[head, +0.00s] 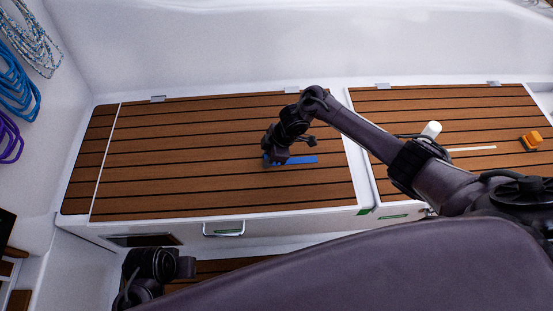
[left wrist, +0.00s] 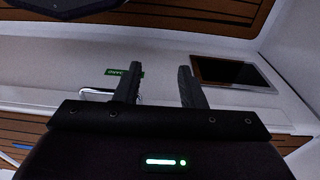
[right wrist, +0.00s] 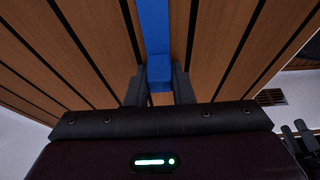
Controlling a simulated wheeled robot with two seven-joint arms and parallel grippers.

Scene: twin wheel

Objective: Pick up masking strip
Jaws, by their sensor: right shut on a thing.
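The masking strip, a flat blue strip (head: 303,160), lies along the slatted wooden top of the left bench section. In the right wrist view the blue strip (right wrist: 155,35) runs away from between my fingers. My right gripper (head: 275,159) is shut on its near end (right wrist: 160,75), low over the slats; its fingers hide part of that end. Whether the strip is lifted I cannot tell. My left gripper (head: 187,266) is in front of the bench, below its top. In the left wrist view the left gripper (left wrist: 159,70) is open and empty.
The wooden bench top (head: 180,150) is otherwise clear. On the right section are a white cylinder (head: 432,130), a pale strip (head: 471,149) and an orange object (head: 531,140). A metal handle (head: 223,232) is on the bench front. Coiled ropes (head: 18,80) hang at left.

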